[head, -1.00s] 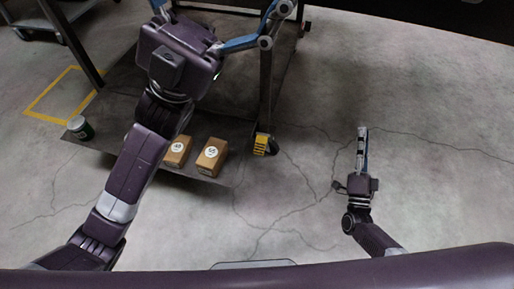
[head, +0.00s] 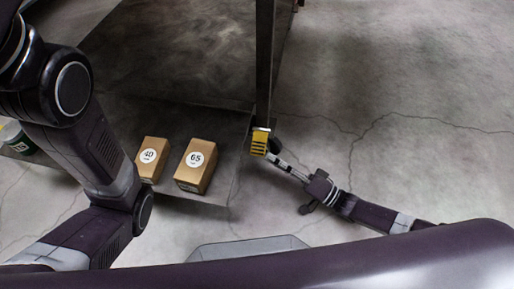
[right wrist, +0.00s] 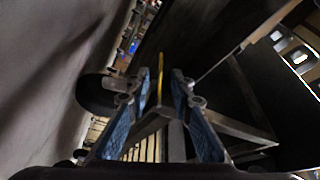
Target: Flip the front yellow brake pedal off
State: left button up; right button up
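The yellow brake pedal (head: 260,142) is at the foot of the cart's front post, beside a dark caster wheel. My right gripper (head: 279,160) is low by the floor, just right of the pedal, its tips close to it. In the right wrist view, the blue fingers of my right gripper (right wrist: 161,84) are apart. The thin yellow edge of the pedal (right wrist: 161,65) shows in line with the gap between them. Whether they touch it I cannot tell. My left arm is at the left, and its gripper is out of the picture.
The cart's dark lower shelf (head: 215,210) holds a box marked 65 (head: 196,166) and a box marked 40 (head: 151,158). A green and white can (head: 18,138) is at the far left. The post (head: 264,60) rises above the pedal. The floor to the right is clear.

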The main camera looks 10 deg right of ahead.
aim_at(258, 150)
jog(key=x, duration=0.6)
jog(key=shift+c, duration=0.6)
grip_shut()
jog(key=shift+d, duration=0.1)
